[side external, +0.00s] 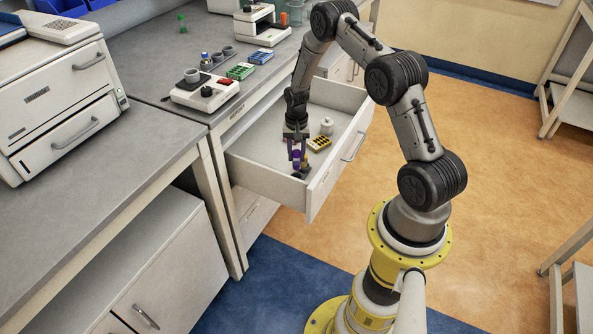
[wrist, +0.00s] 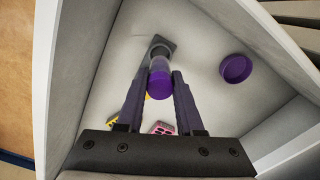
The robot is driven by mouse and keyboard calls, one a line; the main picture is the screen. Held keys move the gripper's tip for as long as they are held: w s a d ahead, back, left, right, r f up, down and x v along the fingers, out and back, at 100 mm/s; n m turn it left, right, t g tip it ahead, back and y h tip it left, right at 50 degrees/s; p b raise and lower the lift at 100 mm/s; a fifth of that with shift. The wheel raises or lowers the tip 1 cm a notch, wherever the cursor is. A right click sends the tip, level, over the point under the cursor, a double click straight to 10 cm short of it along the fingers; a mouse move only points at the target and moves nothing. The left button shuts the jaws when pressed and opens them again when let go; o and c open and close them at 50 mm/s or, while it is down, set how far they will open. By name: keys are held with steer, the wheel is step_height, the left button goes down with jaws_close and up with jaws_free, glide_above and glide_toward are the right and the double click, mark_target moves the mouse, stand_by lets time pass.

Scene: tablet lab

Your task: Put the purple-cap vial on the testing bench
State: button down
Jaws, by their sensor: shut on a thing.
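The purple-cap vial (wrist: 160,84) is between my gripper's fingers in the wrist view, its purple cap toward the camera. Its clear body reaches toward a dark grey piece (wrist: 162,45) on the drawer floor; I cannot tell whether they touch. My gripper (wrist: 162,78) is shut on the vial. In the side external view, my gripper (side external: 298,163) is low inside the open drawer (side external: 262,145), near its front corner, and mostly hides the vial. A grey bench top (side external: 170,60) with instruments stands above the drawer.
The drawer also holds a round purple dish (wrist: 236,68), a pink block (wrist: 162,128), a yellow rack (side external: 319,143) and a white container (side external: 327,126). Drawer walls surround my gripper. A white instrument (side external: 205,92) and coloured racks (side external: 241,71) stand on the bench.

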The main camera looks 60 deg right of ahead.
mark_target(297, 167)
steer(key=shift+f, duration=2.85)
steer(key=shift+f, duration=0.2)
steer(key=c, duration=0.5)
jaws_free()
steer(key=shift+c, duration=0.2)
